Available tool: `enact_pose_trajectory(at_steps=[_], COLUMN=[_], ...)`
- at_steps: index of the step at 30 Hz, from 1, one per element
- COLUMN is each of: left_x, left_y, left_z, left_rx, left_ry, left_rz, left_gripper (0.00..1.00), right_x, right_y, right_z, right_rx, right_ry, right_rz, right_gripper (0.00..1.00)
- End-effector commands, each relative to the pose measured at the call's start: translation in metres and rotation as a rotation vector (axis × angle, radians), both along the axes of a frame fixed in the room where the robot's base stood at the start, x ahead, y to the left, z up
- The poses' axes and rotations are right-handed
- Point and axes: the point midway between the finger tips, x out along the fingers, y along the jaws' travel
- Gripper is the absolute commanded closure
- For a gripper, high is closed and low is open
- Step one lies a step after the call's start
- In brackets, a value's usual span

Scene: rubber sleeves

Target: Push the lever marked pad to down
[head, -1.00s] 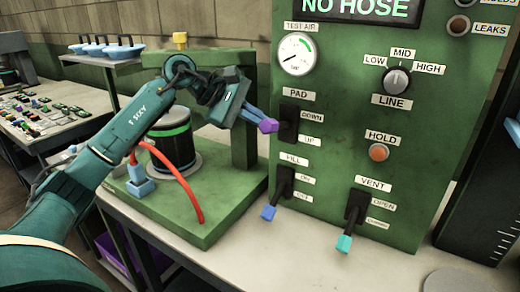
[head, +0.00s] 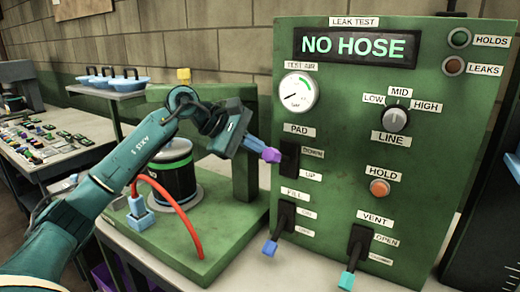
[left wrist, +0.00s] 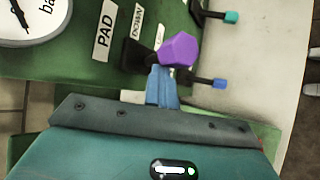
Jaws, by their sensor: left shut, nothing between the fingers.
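The pad lever is a purple knob (head: 271,155) on a black plate (head: 290,158) on the green panel (head: 340,150). Its DOWN label is above its UP label. The knob stands out about level with DOWN. My left gripper (head: 254,145) is shut and empty, with its blue fingers right at the knob; they seem to touch it. In the left wrist view the purple knob (left wrist: 178,50) is just beyond the shut fingertips (left wrist: 162,80) and hides part of the lever. My right gripper is not in view.
Below are the fill lever with a blue knob (head: 269,248) and the vent lever with a teal knob (head: 346,281). A hold button (head: 379,187) and line dial (head: 396,118) are to the right. A red hose (head: 180,210) and black canister (head: 172,168) stand left. The display (head: 357,46) reads NO HOSE.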

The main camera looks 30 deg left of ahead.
Motion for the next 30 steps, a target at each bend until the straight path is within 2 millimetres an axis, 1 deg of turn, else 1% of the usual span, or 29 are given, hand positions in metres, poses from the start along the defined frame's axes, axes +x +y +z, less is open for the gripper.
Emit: enact_pose_trajectory(at_steps=[1, 4, 9, 15, 18, 21, 30], left_x=[-0.006, -0.017, -0.039, -0.059, -0.065, -0.068, -0.069], left_y=[0.005, 0.019, 0.044, 0.068, 0.076, 0.079, 0.081], left_z=[0.008, 0.019, 0.042, 0.064, 0.07, 0.074, 0.075], left_rx=[-0.004, -0.001, -0.001, -0.001, 0.0, -0.002, -0.001], left_ry=[-0.008, -0.009, -0.004, -0.002, 0.0, 0.0, 0.002], left_rz=[-0.005, -0.002, 0.001, 0.001, 0.002, 0.0, 0.0], left_gripper=[1.0, 1.0, 1.0, 1.0, 1.0, 1.0, 1.0], right_x=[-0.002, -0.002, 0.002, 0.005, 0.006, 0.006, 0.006], right_y=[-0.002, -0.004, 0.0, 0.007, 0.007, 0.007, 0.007], right_z=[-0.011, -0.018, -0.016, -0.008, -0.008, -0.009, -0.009], right_rx=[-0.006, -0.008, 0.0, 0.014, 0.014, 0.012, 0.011], right_ry=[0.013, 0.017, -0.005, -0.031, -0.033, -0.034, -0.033], right_rz=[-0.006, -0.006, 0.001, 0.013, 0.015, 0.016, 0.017], right_gripper=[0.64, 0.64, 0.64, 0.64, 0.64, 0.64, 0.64])
